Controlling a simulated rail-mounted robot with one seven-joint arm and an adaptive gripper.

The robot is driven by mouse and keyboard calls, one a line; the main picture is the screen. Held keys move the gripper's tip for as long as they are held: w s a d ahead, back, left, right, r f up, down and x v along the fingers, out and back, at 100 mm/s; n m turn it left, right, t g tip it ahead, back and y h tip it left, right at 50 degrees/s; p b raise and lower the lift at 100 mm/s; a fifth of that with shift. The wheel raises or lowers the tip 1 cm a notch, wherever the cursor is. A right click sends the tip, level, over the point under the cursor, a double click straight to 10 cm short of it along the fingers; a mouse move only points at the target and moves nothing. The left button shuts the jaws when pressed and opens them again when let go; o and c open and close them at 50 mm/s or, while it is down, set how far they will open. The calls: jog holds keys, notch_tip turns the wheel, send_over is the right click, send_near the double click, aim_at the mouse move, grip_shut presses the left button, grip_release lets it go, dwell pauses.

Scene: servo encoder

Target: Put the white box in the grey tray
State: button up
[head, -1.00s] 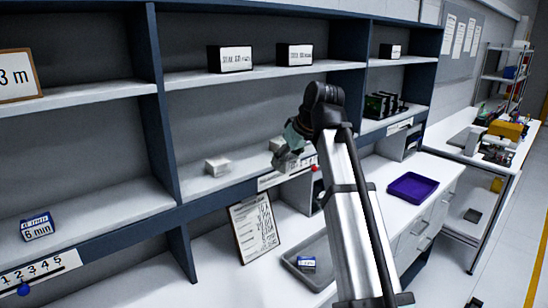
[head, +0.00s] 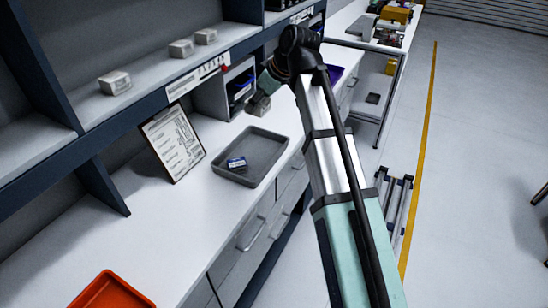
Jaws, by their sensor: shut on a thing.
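My gripper (head: 264,94) is shut on a small white box (head: 258,107), partly hidden by the gripper. It holds the box near the far end of the grey tray (head: 279,149), seemingly above the counter. The tray lies on the white counter, with a small blue-and-white box (head: 236,163) inside at its left. Other white boxes stand on the shelf: one at the near left (head: 115,82), one in the middle (head: 181,49) and one farther back (head: 205,37).
A framed sheet (head: 173,143) leans on the counter left of the tray. An orange-red tray (head: 112,292) is at the near edge of the picture. A purple tray (head: 333,75) shows behind my arm. The counter between the orange-red and grey trays is clear.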

jog(key=shift+d+f, duration=0.1)
jog(key=shift+f, duration=0.15)
notch_tip(320, 180, down, 19)
jog(key=p, duration=0.3)
jog(key=shift+w+f, duration=0.1)
jog(key=shift+f, duration=0.05)
jog(key=shift+f, duration=0.15)
jog(key=o, duration=0.9)
jog(key=shift+o, duration=0.2)
jog(key=shift+r, duration=0.25)
jog(key=b+v, duration=0.1)
jog(key=v, duration=1)
jog(key=shift+r+b, duration=0.3)
jog(key=shift+b, duration=0.1)
jog(key=shift+d, duration=0.1)
